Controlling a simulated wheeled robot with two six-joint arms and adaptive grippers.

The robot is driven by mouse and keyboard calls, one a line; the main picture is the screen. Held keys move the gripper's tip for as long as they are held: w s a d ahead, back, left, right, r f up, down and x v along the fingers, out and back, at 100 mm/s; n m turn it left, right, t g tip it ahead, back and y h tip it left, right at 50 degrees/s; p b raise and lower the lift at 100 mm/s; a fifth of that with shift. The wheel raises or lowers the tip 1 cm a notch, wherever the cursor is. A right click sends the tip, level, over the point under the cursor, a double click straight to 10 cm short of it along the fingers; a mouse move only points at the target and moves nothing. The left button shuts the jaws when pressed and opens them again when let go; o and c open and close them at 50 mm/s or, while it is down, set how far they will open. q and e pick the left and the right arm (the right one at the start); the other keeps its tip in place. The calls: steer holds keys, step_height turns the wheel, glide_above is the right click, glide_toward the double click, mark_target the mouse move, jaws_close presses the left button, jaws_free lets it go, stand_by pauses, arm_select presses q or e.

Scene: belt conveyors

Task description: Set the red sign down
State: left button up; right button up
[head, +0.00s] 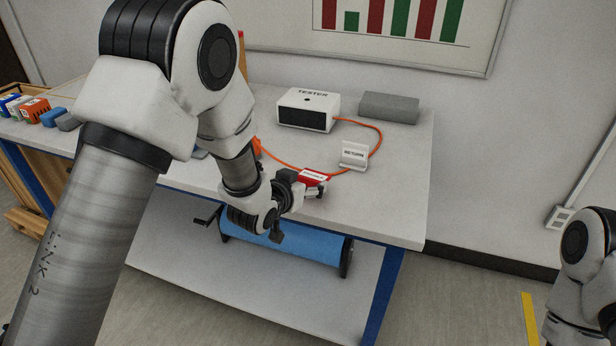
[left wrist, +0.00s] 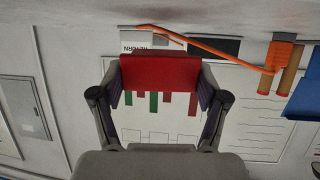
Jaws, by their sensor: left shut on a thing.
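The red sign (head: 312,176) has a white lettered face and is near the front edge of the white table (head: 400,200). My left gripper (head: 308,188) is shut on it. In the left wrist view, which looks upside down, the sign (left wrist: 160,72) sits squarely between the two fingers of the left gripper (left wrist: 161,88). I cannot tell whether the sign touches the tabletop. The white stand marked RETURN (head: 354,155) is on the table just behind and to the right of the sign. My right gripper is out of view.
A white TESTER box (head: 308,109) with an orange cable (head: 379,140) stands behind, beside a grey block (head: 389,107). The cable loops around the RETURN stand towards the sign. Small coloured boxes (head: 34,109) are at far left. The table's right front corner is clear.

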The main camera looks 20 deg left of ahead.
mark_target(308, 172)
arm_select(q)
steer(key=w, duration=0.4)
steer(key=w+a, duration=0.1)
steer(key=shift+w+f+p, duration=0.3)
steer(key=shift+w+f, duration=0.05)
steer(key=shift+w, duration=0.05)
step_height(308, 172, down, 3)
steer(key=shift+f, duration=0.1)
steer(key=shift+s, duration=0.1)
steer(key=o, duration=1.1)
steer(key=shift+o, duration=0.2)
steer(key=shift+s, duration=0.1)
